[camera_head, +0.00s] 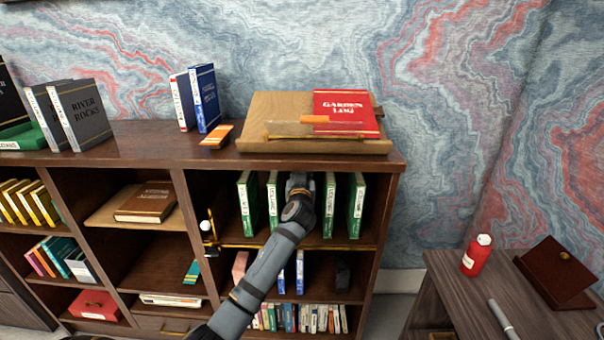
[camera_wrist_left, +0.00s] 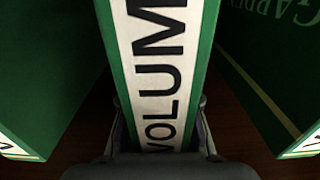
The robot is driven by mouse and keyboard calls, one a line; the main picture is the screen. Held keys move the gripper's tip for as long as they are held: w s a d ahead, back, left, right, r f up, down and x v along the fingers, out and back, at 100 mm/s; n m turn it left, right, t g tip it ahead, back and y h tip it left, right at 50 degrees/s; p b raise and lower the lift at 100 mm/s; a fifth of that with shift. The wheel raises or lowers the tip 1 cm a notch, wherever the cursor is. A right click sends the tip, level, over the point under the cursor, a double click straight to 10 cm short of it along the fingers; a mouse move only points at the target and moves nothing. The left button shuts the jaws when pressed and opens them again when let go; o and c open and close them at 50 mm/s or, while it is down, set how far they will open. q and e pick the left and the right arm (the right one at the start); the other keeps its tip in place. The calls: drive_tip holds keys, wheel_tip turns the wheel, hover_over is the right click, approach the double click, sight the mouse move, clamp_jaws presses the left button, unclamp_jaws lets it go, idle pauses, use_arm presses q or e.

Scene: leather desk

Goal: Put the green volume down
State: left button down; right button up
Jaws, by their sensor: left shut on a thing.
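The green volume (camera_wrist_left: 158,75), with a white spine label reading "VOLUM", stands upright between the fingers of my left gripper (camera_wrist_left: 160,132). In the head view my left gripper (camera_head: 299,183) reaches into the upper right shelf compartment and is shut on this volume, which it mostly hides there. Other green books stand upright on both sides: one (camera_head: 273,202) to the left and one (camera_head: 329,205) to the right. In the wrist view, gaps show between the held volume and its green neighbours (camera_wrist_left: 45,75). Whether its lower edge touches the shelf board cannot be told.
Outer green books (camera_head: 247,205) (camera_head: 356,206) flank the row. The bookcase top (camera_head: 130,135) carries a wooden board (camera_head: 262,110) with a red book (camera_head: 346,112). A brass-coloured bar (camera_head: 240,244) runs along the compartment's front edge. A side table (camera_head: 460,285) stands at right.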

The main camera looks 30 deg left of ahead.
use_arm(q)
drive_tip(key=c, duration=1.1)
unclamp_jaws()
drive_tip(key=shift+f, duration=0.1)
drive_tip(key=v, duration=1.2)
drive_tip(key=shift+b, duration=0.45)
drive_tip(key=shift+s, duration=0.15)
